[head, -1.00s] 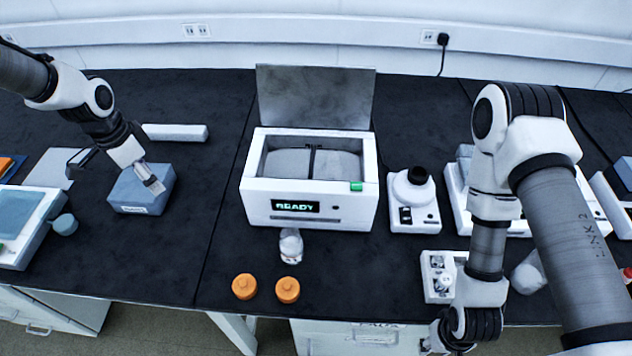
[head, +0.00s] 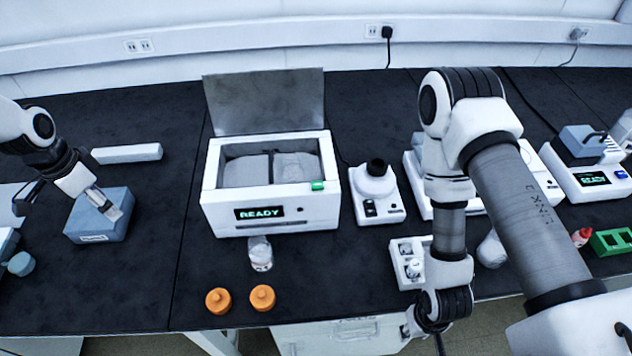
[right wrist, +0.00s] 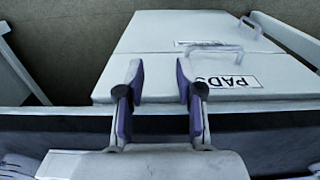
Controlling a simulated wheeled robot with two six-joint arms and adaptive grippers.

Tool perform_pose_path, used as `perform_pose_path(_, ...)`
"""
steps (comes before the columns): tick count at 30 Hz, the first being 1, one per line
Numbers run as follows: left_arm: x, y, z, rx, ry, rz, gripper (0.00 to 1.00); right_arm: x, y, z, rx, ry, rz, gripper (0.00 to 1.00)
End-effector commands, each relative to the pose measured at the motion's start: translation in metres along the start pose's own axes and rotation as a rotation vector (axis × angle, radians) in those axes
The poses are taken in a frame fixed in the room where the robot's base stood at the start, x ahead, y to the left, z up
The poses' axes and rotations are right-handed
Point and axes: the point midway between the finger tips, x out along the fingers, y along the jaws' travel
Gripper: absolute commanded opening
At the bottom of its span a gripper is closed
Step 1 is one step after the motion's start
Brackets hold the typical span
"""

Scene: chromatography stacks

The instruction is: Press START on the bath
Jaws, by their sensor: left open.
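The bath (head: 270,215) is a white box in the middle of the bench. Its grey lid (head: 266,102) stands raised at the back. Its display (head: 260,213) reads READY, and a green button (head: 317,186) sits at the front right of its top rim. My left gripper (head: 108,205) is open at a blue-grey box (head: 97,222), well left of the bath; I cannot tell if they touch. My right arm stands right of the bath. In the right wrist view my right gripper (right wrist: 160,95) is open and empty, at the bench's front edge.
Two orange caps (head: 262,297) and a clear vial (head: 260,253) are in front of the bath. A white instrument (head: 374,195) stands right of it. A white holder with vials (head: 405,268) is beside my right arm. Below the bench is a PADS drawer (right wrist: 185,65).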

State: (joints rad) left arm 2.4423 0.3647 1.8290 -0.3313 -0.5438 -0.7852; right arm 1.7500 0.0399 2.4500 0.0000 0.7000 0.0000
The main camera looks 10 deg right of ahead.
Motion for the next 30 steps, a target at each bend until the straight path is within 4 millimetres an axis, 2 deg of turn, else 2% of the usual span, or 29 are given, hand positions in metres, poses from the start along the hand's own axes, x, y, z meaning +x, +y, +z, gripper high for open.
perform_pose_path(1, 0.0, 0.0, 0.0, 0.0, 0.0, 0.0, 0.67, 0.0, 0.0, 0.0, 0.0, 0.0, 0.0, 0.12)
perform_pose_path(2, 0.0, 0.0, 0.0, 0.0, 0.0, 0.0, 0.67, 0.0, 0.0, 0.0, 0.0, 0.0, 0.0, 0.01)
perform_pose_path(3, 0.0, 0.0, 0.0, 0.0, 0.0, 0.0, 0.67, 0.0, 0.0, 0.0, 0.0, 0.0, 0.0, 0.0)
perform_pose_path(30, 0.0, 0.0, 0.0, 0.0, 0.0, 0.0, 0.67, 0.0, 0.0, 0.0, 0.0, 0.0, 0.0, 0.0)
